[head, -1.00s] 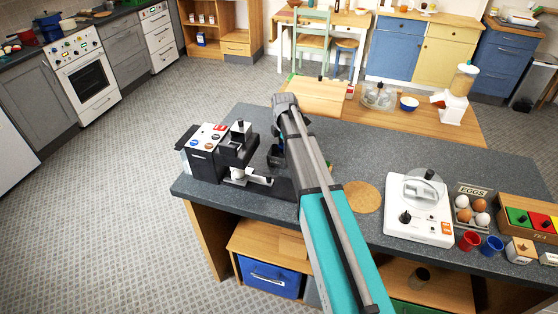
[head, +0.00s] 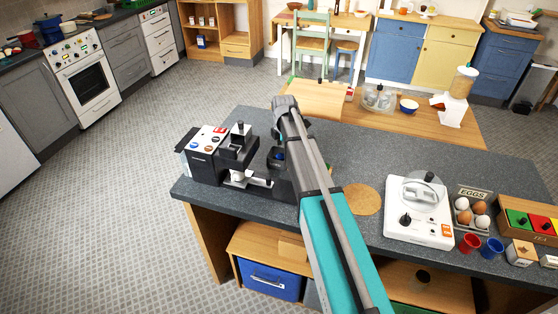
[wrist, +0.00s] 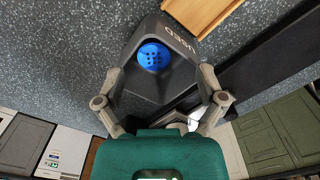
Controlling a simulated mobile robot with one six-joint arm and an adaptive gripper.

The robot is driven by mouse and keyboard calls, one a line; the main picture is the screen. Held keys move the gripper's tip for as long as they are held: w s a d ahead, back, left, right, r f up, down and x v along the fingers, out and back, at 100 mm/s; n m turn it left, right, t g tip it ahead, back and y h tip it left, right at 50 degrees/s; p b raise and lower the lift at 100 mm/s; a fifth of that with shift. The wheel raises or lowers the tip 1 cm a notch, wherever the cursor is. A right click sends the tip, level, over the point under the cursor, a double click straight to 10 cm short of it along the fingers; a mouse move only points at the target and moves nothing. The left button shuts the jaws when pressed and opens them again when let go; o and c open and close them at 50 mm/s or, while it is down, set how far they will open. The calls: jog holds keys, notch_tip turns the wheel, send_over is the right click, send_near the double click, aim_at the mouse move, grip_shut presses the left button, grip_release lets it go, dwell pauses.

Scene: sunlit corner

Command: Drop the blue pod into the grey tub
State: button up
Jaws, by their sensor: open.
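The grey tub, marked "USED" (wrist: 180,32), stands on the dark worktop; it also shows in the head view (head: 275,165), partly hidden by my arm. The blue pod (wrist: 153,56), round with a dotted top, shows inside the tub in the wrist view. My gripper (wrist: 160,74) is open, its two fingers spread on either side of the pod and apart from it. In the head view my arm reaches over the worktop and hides the fingertips.
A black and white coffee machine (head: 225,155) stands close left of the tub. A round cork mat (head: 361,199), a white appliance (head: 418,212) and an egg tray (head: 472,208) are to the right. The worktop behind my arm is mostly clear.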

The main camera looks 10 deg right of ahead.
jog(key=shift+r, duration=0.15)
jog(key=s+a+r+p, duration=0.3)
jog(key=s+r+p, duration=0.4)
jog(key=r+p, duration=0.5)
jog(key=s+a+r+p, duration=0.3)
jog(key=s+r+p, duration=0.4)
jog(key=r+p, duration=0.4)
jog(key=shift+a+r+p, duration=0.35)
jog(key=shift+r+p, duration=0.05)
jog(key=shift+p, duration=0.1)
dwell(0.4)
jog(key=shift+s+f, duration=0.1)
dwell(0.8)
jog(key=s+d+f+m+b, duration=0.2)
jog(key=s+f+m+b, duration=0.4)
jog(key=f+m+b, duration=0.3)
jog(key=s+d+f+m+b, duration=0.1)
jog(key=s+f+m+b, duration=0.5)
jog(key=f+m+b, duration=0.3)
jog(key=shift+d+f+m, duration=0.15)
jog(key=shift+d+m, duration=0.25)
jog(key=shift+m, duration=0.7)
dwell(0.8)
